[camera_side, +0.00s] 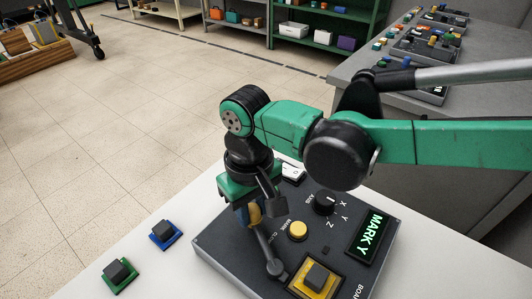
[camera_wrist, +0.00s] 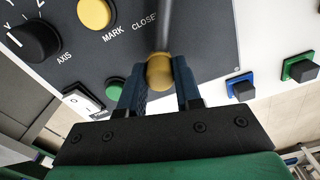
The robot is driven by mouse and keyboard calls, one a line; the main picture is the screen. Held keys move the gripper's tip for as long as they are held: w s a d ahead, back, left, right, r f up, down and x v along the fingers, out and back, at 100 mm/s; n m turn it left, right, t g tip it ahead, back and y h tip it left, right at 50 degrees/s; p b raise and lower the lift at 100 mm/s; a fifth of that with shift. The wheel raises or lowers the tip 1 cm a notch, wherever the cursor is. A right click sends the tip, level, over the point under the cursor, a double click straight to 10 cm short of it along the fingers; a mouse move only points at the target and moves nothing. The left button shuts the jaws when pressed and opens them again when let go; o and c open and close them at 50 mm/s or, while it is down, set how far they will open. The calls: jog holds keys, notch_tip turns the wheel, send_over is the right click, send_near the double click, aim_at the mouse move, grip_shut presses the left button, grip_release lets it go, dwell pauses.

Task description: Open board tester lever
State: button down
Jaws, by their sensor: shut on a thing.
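The board tester (camera_side: 225,247) is a dark box on the white table. Its lever (camera_side: 265,246) is a grey rod that rises from a pivot on the panel to a yellow knob. My gripper (camera_side: 252,212) is at the top of the lever, in line with the knob. In the wrist view my gripper (camera_wrist: 159,80) has its two blue fingers on either side of the yellow knob (camera_wrist: 159,72), shut on it. The word CLOSE is printed beside the lever. The tester's display (camera_side: 370,236) reads MARK Y.
The panel carries a yellow button (camera_side: 297,230), a black axis dial (camera_side: 325,203) and a yellow socket with a dark block (camera_side: 315,278). A blue block (camera_side: 164,234) and a green block (camera_side: 118,275) sit on the table to the left. A grey bench stands behind.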

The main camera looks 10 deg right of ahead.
jog(key=shift+s+a+n, duration=0.25)
jog(key=shift+a+n, duration=0.25)
jog(key=shift+n, duration=0.3)
jog(key=shift+s+a+n, duration=0.2)
jog(key=shift+a+n, duration=0.3)
jog(key=shift+n, duration=0.3)
jog(key=n, duration=0.1)
jog(key=s+a+n, duration=0.1)
jog(key=shift+s+a+n, duration=0.1)
jog(key=shift+a+n, duration=0.2)
jog(key=s+n, duration=0.1)
jog(key=a+n, duration=0.1)
jog(key=n, duration=0.1)
jog(key=shift+s+a, duration=0.2)
jog(key=shift+s, duration=0.2)
jog(key=shift+s+a+n, duration=0.15)
jog(key=shift+s+n, duration=0.25)
jog(key=shift+n, duration=0.3)
jog(key=shift+s+a+n, duration=0.15)
jog(key=shift+s+n, duration=0.25)
jog(key=shift+n, duration=0.3)
jog(key=shift+s, duration=0.1)
jog(key=c, duration=0.6)
grip_release()
